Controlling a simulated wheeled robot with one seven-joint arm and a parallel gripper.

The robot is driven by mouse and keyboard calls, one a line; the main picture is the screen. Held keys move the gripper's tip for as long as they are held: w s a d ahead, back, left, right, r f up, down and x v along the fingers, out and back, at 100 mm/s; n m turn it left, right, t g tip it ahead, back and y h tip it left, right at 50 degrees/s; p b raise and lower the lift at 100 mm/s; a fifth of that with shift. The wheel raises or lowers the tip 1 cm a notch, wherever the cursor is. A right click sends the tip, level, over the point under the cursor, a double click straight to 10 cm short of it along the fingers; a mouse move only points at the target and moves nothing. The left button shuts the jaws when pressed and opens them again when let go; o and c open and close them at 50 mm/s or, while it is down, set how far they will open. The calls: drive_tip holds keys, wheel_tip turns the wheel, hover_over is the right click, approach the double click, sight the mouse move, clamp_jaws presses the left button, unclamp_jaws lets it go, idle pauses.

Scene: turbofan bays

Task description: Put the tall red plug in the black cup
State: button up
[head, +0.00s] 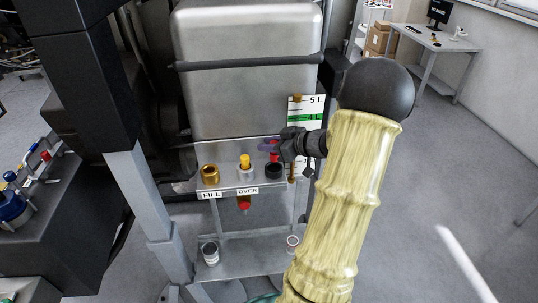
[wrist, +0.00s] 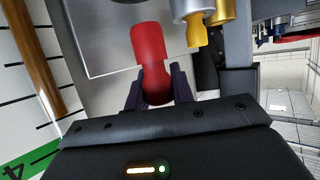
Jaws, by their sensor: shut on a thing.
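The tall red plug (wrist: 149,48) is held between the two dark fingers of my gripper (wrist: 157,88) in the wrist view.
FILL and OVER labels (head: 248,190) mark the shelf edge. A grey tank (head: 248,95) rises behind, and a level gauge (head: 305,115) stands close behind my gripper.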

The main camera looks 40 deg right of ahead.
drive_tip(key=shift+w+f+p, duration=0.1)
drive_tip(key=shift+f+p, duration=0.25)
drive_tip(key=shift+f, duration=1.65)
drive_tip(key=shift+f, duration=0.2)
drive_tip(key=o, duration=1)
drive_tip(key=shift+c, duration=0.2)
drive_tip(key=shift+r, duration=0.1)
drive_tip(key=shift+r, duration=0.15)
drive_tip(key=b+v, duration=0.3)
drive_tip(key=v, duration=0.9)
